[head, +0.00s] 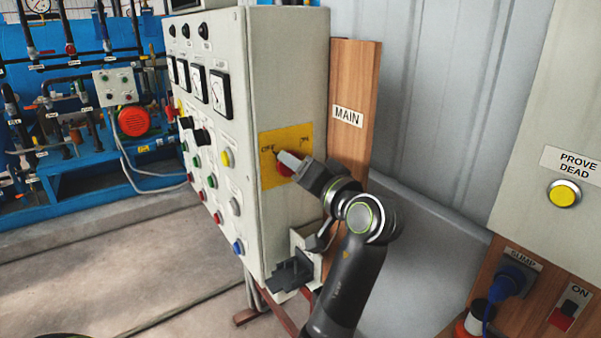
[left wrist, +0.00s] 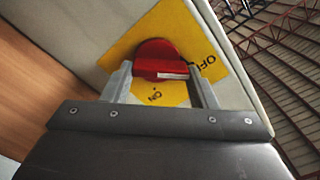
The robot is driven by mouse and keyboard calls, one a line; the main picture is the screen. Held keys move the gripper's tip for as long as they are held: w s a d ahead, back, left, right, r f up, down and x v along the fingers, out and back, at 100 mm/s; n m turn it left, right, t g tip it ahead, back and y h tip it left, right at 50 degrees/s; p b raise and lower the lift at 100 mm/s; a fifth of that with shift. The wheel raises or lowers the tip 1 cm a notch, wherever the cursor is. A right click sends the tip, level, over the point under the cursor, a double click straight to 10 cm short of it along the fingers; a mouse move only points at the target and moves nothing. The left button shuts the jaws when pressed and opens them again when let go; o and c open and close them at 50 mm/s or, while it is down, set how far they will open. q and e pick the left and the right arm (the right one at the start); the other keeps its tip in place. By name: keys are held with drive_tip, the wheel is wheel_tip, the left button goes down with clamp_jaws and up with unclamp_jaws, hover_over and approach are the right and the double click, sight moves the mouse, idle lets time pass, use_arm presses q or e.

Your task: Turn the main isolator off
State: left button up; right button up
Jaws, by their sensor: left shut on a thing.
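The main isolator is a red rotary knob (head: 285,170) on a yellow plate (head: 270,178) marked OFF at left and ON at right, on the side of the grey cabinet. My left gripper (head: 291,162) reaches it from the lower right and partly hides it. In the left wrist view the red knob (left wrist: 152,58) sits between the fingers of my left gripper (left wrist: 160,76), which is shut on its handle. The knob's white line points right in that view, toward the side with the OFF lettering. My right gripper is not in view.
A wooden board labelled MAIN (head: 349,117) stands behind the cabinet (head: 285,70). Buttons and dials cover the cabinet's front. A dark block (head: 292,272) projects below the plate, close to my arm. A PROVE DEAD panel (head: 540,110) is at right.

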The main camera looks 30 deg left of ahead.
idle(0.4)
use_arm(q)
drive_tip(key=o, duration=1)
